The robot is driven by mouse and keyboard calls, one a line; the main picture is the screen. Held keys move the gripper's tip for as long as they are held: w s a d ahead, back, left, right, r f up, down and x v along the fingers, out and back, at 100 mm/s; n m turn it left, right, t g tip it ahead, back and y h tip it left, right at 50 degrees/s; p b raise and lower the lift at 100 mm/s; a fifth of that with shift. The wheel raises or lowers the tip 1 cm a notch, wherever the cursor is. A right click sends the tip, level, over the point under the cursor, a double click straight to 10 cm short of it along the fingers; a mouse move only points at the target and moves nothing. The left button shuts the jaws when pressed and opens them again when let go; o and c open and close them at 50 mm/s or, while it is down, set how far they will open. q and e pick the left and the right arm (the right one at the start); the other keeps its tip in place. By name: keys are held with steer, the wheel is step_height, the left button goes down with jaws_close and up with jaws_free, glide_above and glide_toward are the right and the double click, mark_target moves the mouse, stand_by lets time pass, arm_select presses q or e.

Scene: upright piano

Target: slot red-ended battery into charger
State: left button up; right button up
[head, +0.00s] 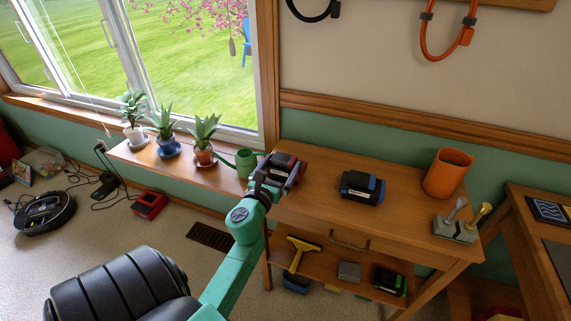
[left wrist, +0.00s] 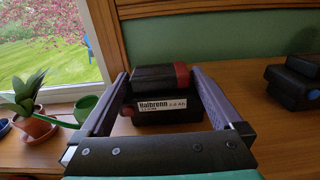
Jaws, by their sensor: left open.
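The red-ended battery (head: 291,166) lies on the wooden table near its left end. In the left wrist view the battery (left wrist: 165,105) is black with red ends and a white label. My left gripper (head: 276,172) is open around it, with one finger on each side. I cannot tell whether either finger touches it. A red box (head: 149,204) on the floor below the window and a black device (head: 104,184) beside it have cables near them. I cannot tell which is the charger. My right gripper is not in view.
A blue-ended battery (head: 362,187), an orange cup (head: 448,173) and a metal stand (head: 455,229) are on the table. A green watering can (head: 246,163) and potted plants (head: 204,138) line the sill shelf. The lower shelf holds a yellow tool (head: 299,252) and a green-ended battery (head: 390,281).

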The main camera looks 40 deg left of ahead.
mark_target(287, 155)
arm_select(q)
steer(key=x, duration=0.5)
steer(key=shift+w+a, duration=0.2)
steer(key=shift+w, duration=0.05)
steer(key=shift+s, duration=0.1)
steer(key=c, duration=1.3)
steer(key=shift+r, duration=0.1)
jaws_close()
steer(key=shift+r+p, duration=0.1)
steer(key=shift+p, duration=0.25)
